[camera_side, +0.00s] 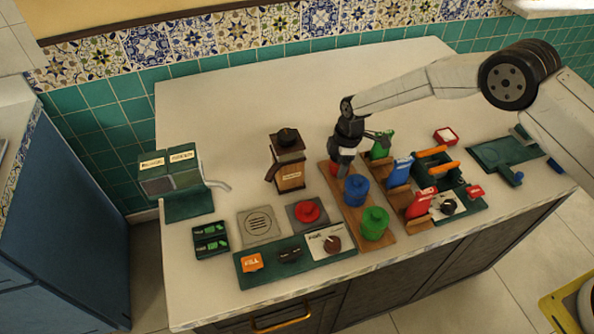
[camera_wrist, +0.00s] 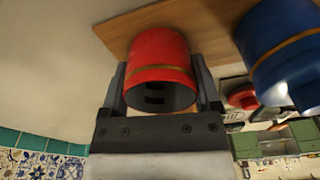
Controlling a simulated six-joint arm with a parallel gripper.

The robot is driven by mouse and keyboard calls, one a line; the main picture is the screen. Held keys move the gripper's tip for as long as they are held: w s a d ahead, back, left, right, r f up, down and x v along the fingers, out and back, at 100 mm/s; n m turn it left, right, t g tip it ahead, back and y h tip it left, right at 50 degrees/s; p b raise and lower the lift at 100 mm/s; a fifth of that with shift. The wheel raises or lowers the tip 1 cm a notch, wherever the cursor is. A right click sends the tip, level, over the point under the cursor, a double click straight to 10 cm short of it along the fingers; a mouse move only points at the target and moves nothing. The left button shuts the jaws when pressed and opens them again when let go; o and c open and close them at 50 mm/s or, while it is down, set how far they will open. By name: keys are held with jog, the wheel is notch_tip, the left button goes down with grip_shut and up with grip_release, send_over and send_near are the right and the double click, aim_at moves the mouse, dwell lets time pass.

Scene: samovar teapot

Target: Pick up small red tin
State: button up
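The small red tin (camera_wrist: 160,55) has a thin brown band and sits between the two fingers of my gripper (camera_wrist: 162,85) in the wrist view. The fingers flank its sides, with hardly any gap showing; I cannot tell whether they press on it. In the side view my gripper (camera_side: 343,158) comes down over the red tin (camera_side: 335,169), which is mostly hidden at the back end of the wooden board (camera_side: 384,240). The tin appears to stand on that board.
A blue tin (camera_side: 356,190) and a green tin (camera_side: 375,223) stand in front on the same board. A brown grinder-like box (camera_side: 289,163) stands to the left. Red, blue and green bottles on wooden stands are to the right. The counter's back left is clear.

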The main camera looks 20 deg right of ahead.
jog(key=shift+r, duration=0.1)
jog(key=shift+r, duration=0.7)
jog(key=s+d+r, duration=0.3)
jog(key=s+r, duration=0.8)
jog(key=s, duration=0.2)
jog(key=shift+s+d+r, duration=0.2)
jog(key=shift+d, duration=0.2)
jog(key=shift+a, duration=0.1)
dwell(0.3)
